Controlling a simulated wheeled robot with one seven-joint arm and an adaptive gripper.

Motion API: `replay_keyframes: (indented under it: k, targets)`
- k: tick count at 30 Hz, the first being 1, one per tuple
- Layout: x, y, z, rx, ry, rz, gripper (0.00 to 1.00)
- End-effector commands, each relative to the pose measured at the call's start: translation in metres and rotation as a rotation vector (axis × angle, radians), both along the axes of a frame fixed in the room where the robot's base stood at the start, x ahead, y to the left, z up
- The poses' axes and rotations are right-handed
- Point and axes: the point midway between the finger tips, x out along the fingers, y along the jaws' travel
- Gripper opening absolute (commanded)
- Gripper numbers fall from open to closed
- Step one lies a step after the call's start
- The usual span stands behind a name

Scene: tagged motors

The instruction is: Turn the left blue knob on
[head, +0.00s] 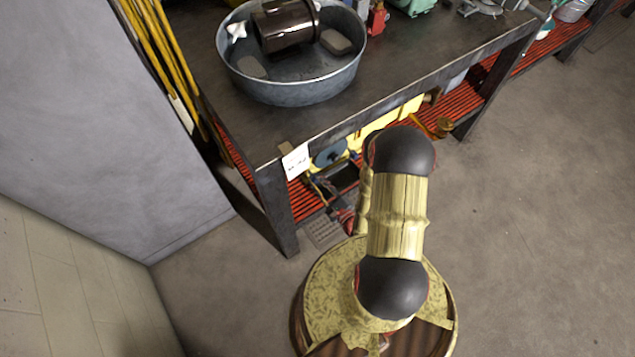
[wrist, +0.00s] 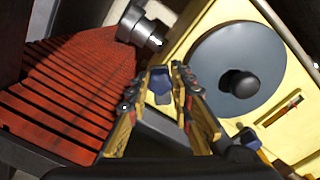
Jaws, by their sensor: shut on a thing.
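In the wrist view, a small blue knob (wrist: 160,87) sits between the fingers of my gripper (wrist: 167,78). The fingers are closed in on the knob from both sides, and their inner faces partly hide it. A yellow machine (wrist: 212,22) with a large grey disc (wrist: 220,60) and a black round knob on the disc lies to the right of the fingers. In the head view, the yellow machine (head: 397,117) shows under the table, partly behind my arm, and my gripper is hidden there. I see only one blue knob clearly.
The red slatted shelf (wrist: 60,92) lies left of the fingers, with a silver cylinder (wrist: 137,28) above. The dark table (head: 390,85) overhangs the machine. A metal basin (head: 300,94) with a motor stands on it. A white tag (head: 297,161) is at the table corner.

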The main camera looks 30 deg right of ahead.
Motion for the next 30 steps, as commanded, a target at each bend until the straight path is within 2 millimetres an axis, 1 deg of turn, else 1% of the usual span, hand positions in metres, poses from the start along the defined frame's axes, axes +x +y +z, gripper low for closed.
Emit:
replay_keyframes:
  k: [30]
  targets:
    - [-0.0016,0.0017,-0.0021,-0.510,-0.012,0.000,0.00]
